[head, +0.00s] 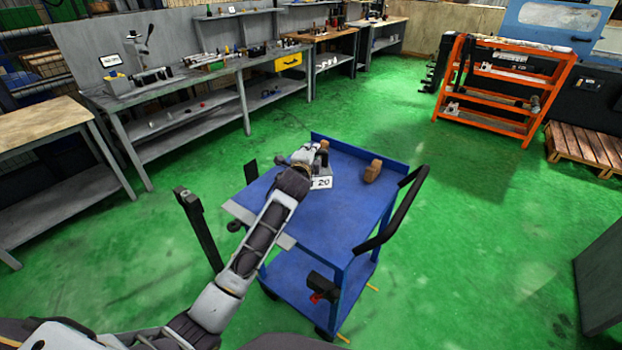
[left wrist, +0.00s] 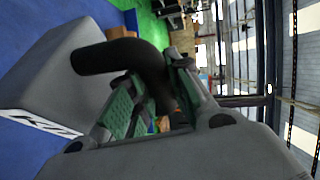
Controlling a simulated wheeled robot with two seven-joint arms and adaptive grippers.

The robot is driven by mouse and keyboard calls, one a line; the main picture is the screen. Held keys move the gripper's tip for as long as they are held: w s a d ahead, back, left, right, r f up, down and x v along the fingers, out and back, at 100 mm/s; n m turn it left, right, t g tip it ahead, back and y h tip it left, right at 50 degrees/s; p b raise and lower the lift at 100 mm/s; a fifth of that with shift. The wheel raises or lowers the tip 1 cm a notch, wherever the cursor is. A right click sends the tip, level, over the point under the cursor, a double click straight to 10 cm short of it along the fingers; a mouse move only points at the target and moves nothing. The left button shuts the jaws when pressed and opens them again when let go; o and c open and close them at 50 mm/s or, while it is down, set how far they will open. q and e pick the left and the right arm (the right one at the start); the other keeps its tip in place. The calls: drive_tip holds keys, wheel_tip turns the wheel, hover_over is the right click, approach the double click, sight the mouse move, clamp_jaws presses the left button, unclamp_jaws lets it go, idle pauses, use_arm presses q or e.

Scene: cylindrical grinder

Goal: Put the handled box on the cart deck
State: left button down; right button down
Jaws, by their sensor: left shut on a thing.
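The handled box (head: 321,171) is grey, with a white label on its side, and is partly hidden by my left arm in the head view. In the left wrist view the grey box (left wrist: 65,70) fills the left side, with a black handle (left wrist: 130,58) on top. My left gripper (head: 309,155) is over the blue cart deck (head: 345,228). Its green-padded fingers (left wrist: 150,92) are shut on the handle. The box is over the deck's far part; I cannot tell whether its bottom touches the deck. My right gripper is not in view.
A brown object (head: 373,171) stands on the deck, right of the box. The cart's black push handle (head: 400,212) rises at the right. The near deck is clear. A grey workbench (head: 190,85) stands back left, and an orange rack (head: 500,85) back right.

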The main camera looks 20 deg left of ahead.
use_arm(q)
drive_tip(key=shift+f, duration=1.25)
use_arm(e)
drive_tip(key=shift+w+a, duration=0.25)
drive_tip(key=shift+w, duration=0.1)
